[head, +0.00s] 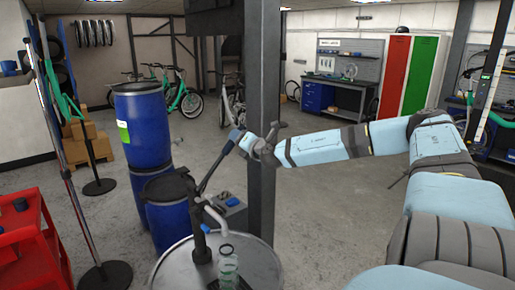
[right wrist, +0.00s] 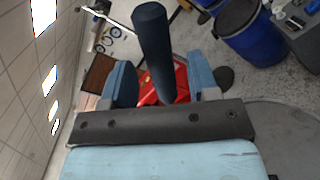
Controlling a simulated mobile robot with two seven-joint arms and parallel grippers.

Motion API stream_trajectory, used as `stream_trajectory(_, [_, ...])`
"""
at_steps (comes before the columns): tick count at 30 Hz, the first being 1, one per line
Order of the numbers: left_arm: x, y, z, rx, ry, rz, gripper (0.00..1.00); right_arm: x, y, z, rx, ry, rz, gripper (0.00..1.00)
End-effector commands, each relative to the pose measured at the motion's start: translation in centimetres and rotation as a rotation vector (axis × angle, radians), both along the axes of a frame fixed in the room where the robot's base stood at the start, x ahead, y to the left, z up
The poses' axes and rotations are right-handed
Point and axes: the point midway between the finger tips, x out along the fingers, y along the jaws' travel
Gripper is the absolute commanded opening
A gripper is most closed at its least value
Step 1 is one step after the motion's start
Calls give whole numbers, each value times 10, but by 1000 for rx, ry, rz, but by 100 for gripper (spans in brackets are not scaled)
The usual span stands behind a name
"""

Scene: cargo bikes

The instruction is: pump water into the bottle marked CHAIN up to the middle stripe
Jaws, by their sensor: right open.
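A clear bottle (head: 228,268) stands on the grey drum top (head: 262,262), under the pump's pale spout (head: 217,220). I cannot read its marking, stripes or water level. The dark hand pump (head: 201,243) rises from the drum. Its lever (head: 211,172) slants up to the right, its end at my right gripper (head: 243,143). In the right wrist view, the dark blue lever grip (right wrist: 153,45) reaches between the two blue fingers of the right gripper (right wrist: 163,85), which are open and apart. I cannot tell whether either finger touches it. My left gripper is out of view.
Blue barrels (head: 143,120) stand behind the drum on the left. A grey pillar (head: 262,90) rises close behind my right gripper. A red cart (head: 35,245) and barrier posts (head: 104,275) are at the left. The floor at the back right is clear.

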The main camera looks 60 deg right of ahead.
Motion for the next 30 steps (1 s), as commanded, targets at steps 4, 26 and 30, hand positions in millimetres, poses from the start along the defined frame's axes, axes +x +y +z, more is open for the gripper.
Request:
stream_trajectory(4, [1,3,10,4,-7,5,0,-10,4,3,-5,1,10,55])
stream_trajectory(26, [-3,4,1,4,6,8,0,-88,29,1,1,-5,10,55])
stream_trajectory(30, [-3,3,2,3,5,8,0,-90,30,1,3,-5,9,55])
